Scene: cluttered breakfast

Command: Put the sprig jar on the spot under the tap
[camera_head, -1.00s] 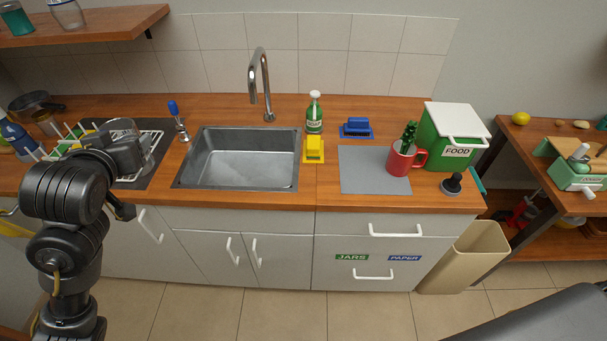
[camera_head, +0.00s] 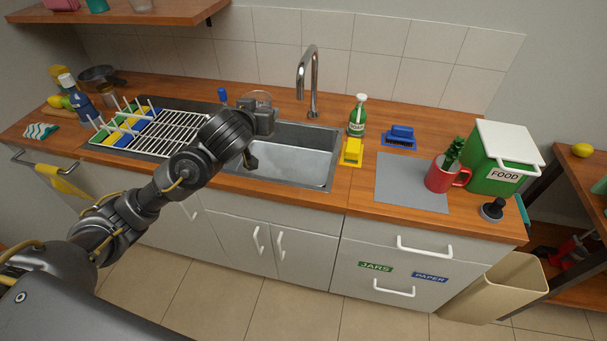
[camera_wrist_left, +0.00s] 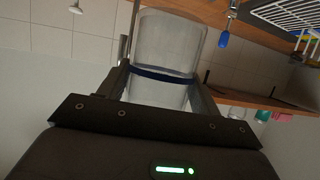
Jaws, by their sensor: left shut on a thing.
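A clear glass jar (camera_head: 257,97) is in my left gripper (camera_head: 262,112), above the counter near the back left of the sink. In the left wrist view the jar (camera_wrist_left: 170,45) sits between the two fingers, with a dark blue band around it. My left gripper (camera_wrist_left: 162,78) is shut on it. I cannot make out a sprig on the jar. The curved steel tap (camera_head: 312,75) stands behind the sink (camera_head: 295,162), right of the jar. The arm hides the sink's left part. My right gripper is not in view.
A drying rack (camera_head: 185,132) stands left of the sink. A green soap bottle (camera_head: 357,116), yellow holder (camera_head: 351,152) and blue brush (camera_head: 400,136) are to the right. A red mug (camera_head: 440,177) with a green plant stands beside the FOOD box (camera_head: 490,175). The grey mat (camera_head: 400,185) has free room.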

